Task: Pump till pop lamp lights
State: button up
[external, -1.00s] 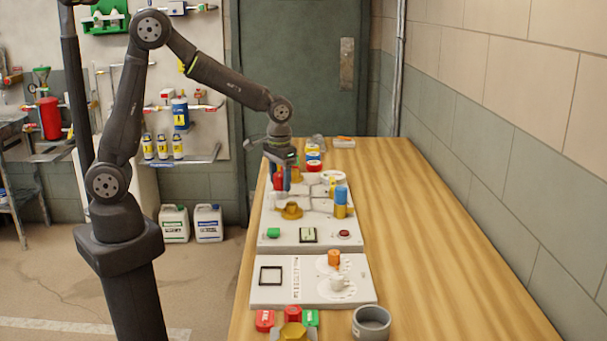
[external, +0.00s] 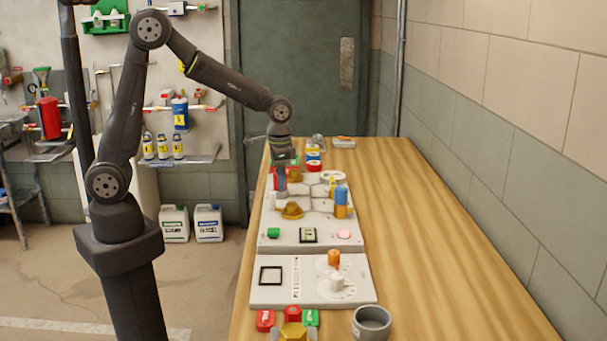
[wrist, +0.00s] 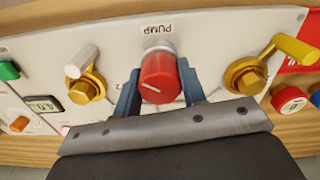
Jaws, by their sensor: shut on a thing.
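The red pump knob (wrist: 160,78) stands on the white panel (wrist: 110,45) under an upside-down "PUMP" label, its white pointer line visible. My gripper (wrist: 160,95) has its two blue fingers shut on it, one on each side. In the external view my gripper (external: 281,182) points down at the panel's far left part, and the knob is mostly hidden there. The round lamp (external: 343,234) at the panel's front right glows pale pink. A small display (external: 308,235) sits beside it; in the wrist view it seems to read 4.0.
Two brass valves with a white handle (wrist: 82,60) and a yellow handle (wrist: 297,49) flank the knob. A blue-and-yellow cylinder (external: 341,202) stands at the panel's right. A second panel (external: 265,296) and a grey cup (external: 371,322) lie nearer. The table's right side is clear.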

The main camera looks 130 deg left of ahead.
jog(key=o, duration=1)
notch_tip(320, 180, up, 18)
jog(key=shift+f, duration=0.25)
